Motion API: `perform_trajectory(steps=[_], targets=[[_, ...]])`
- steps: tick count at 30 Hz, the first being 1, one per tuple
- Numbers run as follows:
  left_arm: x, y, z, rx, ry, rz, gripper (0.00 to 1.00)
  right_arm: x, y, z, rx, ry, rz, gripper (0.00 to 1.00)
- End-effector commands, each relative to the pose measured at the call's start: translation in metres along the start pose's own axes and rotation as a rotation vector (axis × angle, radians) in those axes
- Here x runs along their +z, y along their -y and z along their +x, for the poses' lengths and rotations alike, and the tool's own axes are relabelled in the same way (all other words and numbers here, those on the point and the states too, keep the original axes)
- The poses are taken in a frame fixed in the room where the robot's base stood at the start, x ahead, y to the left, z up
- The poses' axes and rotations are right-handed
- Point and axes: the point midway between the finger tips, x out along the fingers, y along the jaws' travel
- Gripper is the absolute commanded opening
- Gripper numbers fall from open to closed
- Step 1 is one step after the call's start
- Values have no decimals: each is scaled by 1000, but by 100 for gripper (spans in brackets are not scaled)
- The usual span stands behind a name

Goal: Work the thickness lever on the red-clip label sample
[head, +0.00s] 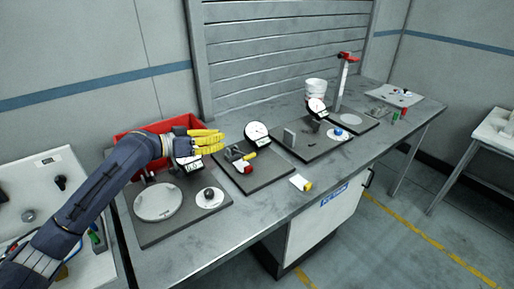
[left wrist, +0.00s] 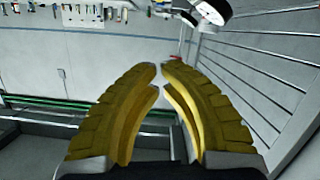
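A thickness gauge with a white dial (head: 257,132) stands on a dark base plate (head: 262,180) near the middle of the bench. A small yellow-tipped lever (head: 249,156) sticks out below the dial. A small white sample with a red part (head: 243,168), apparently the red-clip label sample, lies just under it. My left gripper (head: 222,141) is to the left of the dial and above the bench, empty and apart from the gauge. In the left wrist view its yellow fingers (left wrist: 160,75) have a narrow gap at the tips. My right gripper is not in view.
A red bin (head: 142,129) is behind my left forearm. A left plate (head: 178,228) carries a white disc (head: 158,201) and a knobbed disc (head: 209,196). A yellow-clip sample (head: 301,183) lies at the front edge. Another dial (head: 317,107) and a red-topped stand (head: 344,80) are farther right.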

Motion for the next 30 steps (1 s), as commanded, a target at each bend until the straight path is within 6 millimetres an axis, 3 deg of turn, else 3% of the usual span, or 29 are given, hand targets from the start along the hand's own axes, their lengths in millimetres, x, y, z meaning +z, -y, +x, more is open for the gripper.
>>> perform_trajectory(steps=[8, 25, 30], targets=[[3, 0, 12, 0, 12, 63, 0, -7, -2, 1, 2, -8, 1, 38], [4, 0, 104, 1, 11, 58, 0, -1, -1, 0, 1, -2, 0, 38], [27, 2, 106, -1, 12, 56, 0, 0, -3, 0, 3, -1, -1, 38]])
